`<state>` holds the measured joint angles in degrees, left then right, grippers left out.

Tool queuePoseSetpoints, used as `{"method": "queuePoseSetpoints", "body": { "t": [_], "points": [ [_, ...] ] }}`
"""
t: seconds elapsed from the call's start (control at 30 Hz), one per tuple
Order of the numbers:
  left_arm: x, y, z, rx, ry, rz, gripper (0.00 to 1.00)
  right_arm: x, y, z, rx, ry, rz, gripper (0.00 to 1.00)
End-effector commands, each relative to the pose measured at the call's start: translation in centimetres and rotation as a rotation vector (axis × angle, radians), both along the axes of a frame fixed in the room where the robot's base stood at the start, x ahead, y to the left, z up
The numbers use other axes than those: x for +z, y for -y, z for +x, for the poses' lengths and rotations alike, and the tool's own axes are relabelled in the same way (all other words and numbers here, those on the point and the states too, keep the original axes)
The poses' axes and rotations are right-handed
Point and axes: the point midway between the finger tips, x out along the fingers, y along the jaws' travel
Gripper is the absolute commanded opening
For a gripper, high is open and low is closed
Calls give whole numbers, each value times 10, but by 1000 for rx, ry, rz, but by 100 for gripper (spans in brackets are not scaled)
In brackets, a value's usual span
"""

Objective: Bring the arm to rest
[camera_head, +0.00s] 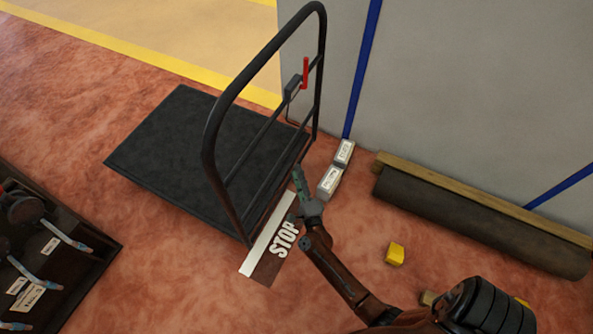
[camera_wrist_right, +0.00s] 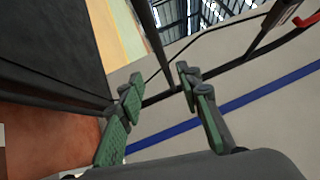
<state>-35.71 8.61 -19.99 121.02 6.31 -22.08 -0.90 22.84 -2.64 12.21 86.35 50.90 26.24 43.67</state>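My right arm (camera_head: 335,268) reaches up from the bottom right in the head view. My right gripper (camera_head: 299,178), with green finger pads, is beside the upright handle frame of a black platform cart (camera_head: 165,150). Whether it touches the frame cannot be told. In the right wrist view, the two fingers of the gripper (camera_wrist_right: 159,80) stand apart with nothing held between them. A small dark device with a red lever (camera_head: 305,73) sits on the cart's handle frame, above the gripper. The red part also shows in the right wrist view (camera_wrist_right: 306,20). My left gripper is not in view.
Two pale boxes (camera_head: 329,181) (camera_head: 344,152) lie by the grey wall, close to my gripper. A STOP sign (camera_head: 283,240) lies under the forearm. A dark roll (camera_head: 470,218), a yellow block (camera_head: 395,254) and a dark crate (camera_head: 95,262) are around; the floor left of centre is open.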

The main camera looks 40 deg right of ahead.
Motion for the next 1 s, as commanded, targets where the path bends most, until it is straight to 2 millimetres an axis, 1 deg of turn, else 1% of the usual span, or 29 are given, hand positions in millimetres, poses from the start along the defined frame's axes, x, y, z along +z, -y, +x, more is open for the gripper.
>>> {"method": "queuePoseSetpoints", "body": {
  "t": [0.43,0.57,0.67,0.77,0.8,0.87,0.9,0.97,1.0],
  "points": [
    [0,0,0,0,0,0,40,0,0,1,1,0,0,32],
    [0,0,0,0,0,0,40,-5,-4,-8,27,-37,-49,32],
    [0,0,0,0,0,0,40,-19,-16,-31,97,-129,-169,32],
    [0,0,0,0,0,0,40,-43,-40,-71,216,-272,-357,32],
    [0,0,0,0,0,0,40,-54,-52,-90,273,-334,-442,32],
    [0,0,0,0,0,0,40,-70,-70,-122,359,-425,-564,32],
    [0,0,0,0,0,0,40,-80,-82,-144,417,-483,-645,32],
    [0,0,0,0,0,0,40,-96,-101,-181,510,-568,-760,32],
    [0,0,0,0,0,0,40,-105,-112,-206,572,-620,-835,32]
  ]
}}
